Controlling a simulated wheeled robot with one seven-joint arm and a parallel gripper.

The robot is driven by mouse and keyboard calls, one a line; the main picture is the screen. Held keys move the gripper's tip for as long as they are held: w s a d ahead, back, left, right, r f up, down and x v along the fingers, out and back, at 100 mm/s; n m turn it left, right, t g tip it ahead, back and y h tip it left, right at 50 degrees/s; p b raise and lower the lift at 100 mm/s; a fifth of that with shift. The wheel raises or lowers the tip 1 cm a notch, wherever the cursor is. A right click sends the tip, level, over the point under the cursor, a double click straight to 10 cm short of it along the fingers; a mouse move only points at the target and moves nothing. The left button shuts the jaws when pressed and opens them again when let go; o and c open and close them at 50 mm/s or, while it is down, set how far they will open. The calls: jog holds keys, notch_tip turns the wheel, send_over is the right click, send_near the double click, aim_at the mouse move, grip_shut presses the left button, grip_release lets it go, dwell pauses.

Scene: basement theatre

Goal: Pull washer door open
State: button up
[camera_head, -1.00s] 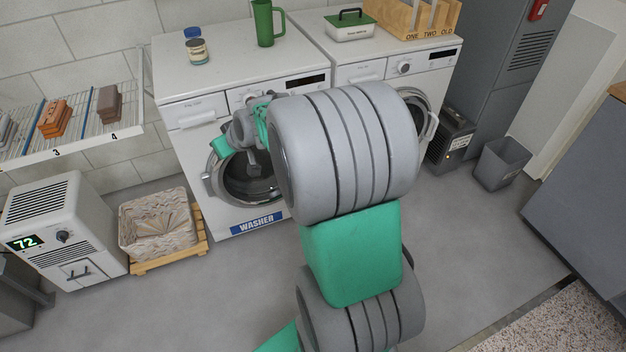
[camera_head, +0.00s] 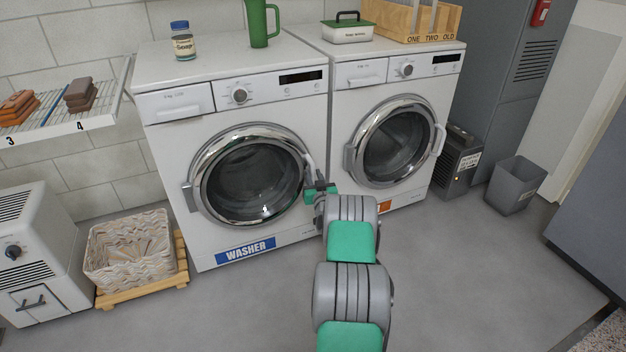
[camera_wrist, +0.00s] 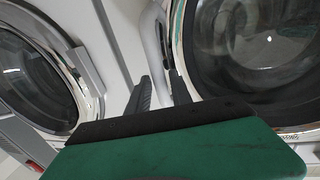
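The door handle (camera_head: 310,160) is at the right side of the door, partly hidden by my gripper. My gripper (camera_head: 318,186) is at the handle's lower part. In the wrist view, my gripper's two dark fingers (camera_wrist: 160,82) are spread apart, and the pale handle (camera_wrist: 152,35) runs down toward the gap between their tips. Contact cannot be told. The washer door (camera_wrist: 262,50) fills the right side there.
A second front loader (camera_head: 395,135) stands close at right, its door shut. A wicker basket (camera_head: 130,250) on a wooden pallet is left of the washer. A jar (camera_head: 183,42) and green mug (camera_head: 260,25) stand on top. The floor in front is largely clear.

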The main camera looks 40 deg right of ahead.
jog(key=shift+w+d, duration=0.2)
jog(key=shift+w, duration=0.25)
grip_shut()
dwell(1.1)
